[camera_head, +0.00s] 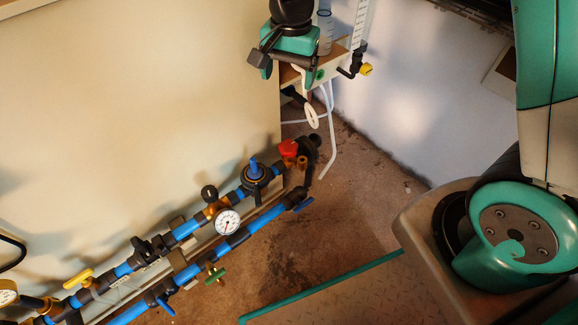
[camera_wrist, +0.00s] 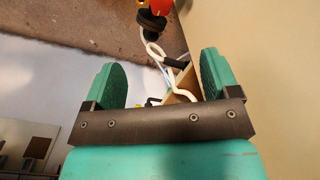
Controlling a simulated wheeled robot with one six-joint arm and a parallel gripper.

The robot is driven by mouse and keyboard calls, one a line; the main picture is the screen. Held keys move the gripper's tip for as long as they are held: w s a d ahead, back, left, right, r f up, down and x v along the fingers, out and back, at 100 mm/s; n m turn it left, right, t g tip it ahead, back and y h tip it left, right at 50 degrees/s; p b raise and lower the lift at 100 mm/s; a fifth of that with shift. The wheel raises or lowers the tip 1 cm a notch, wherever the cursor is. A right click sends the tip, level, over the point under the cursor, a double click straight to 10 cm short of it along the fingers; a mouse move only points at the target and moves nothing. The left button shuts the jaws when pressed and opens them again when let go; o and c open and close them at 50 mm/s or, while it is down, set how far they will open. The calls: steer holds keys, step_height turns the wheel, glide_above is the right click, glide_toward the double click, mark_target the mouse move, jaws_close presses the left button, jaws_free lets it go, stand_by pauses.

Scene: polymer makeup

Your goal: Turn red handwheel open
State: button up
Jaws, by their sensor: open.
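The red handwheel (camera_head: 288,148) sits on a brass and black fitting at the far right end of the blue pipework, near the cabinet's corner. In the wrist view a red part (camera_wrist: 160,5), likely this handwheel, is cut off by the top edge, beyond the fingertips. My gripper (camera_head: 288,76) is above and apart from the handwheel in the head view, by a small shelf. In the wrist view my gripper (camera_wrist: 161,66) has its two green fingers spread wide, with nothing held between them.
Blue pipes (camera_head: 187,229) with a gauge (camera_head: 228,222) and several valves run along the large beige panel (camera_head: 130,100). A shelf (camera_head: 337,62) with a clear vessel and a yellow-tipped tap (camera_head: 366,69) stands beside my gripper. White tubing (camera_head: 330,130) hangs near the handwheel. Brown floor (camera_head: 355,190) lies open to the right.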

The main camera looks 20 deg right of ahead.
steer(key=m+b, duration=0.2)
steer(key=b, duration=0.1)
glide_above(289, 145)
step_height(289, 145, down, 8)
steer(key=shift+h, duration=0.3)
step_height(289, 145, down, 17)
steer(key=b, duration=0.8)
steer(key=shift+c, duration=0.4)
steer(key=c, duration=0.8)
steer(key=shift+r+p, duration=0.1)
steer(key=shift+p, duration=0.2)
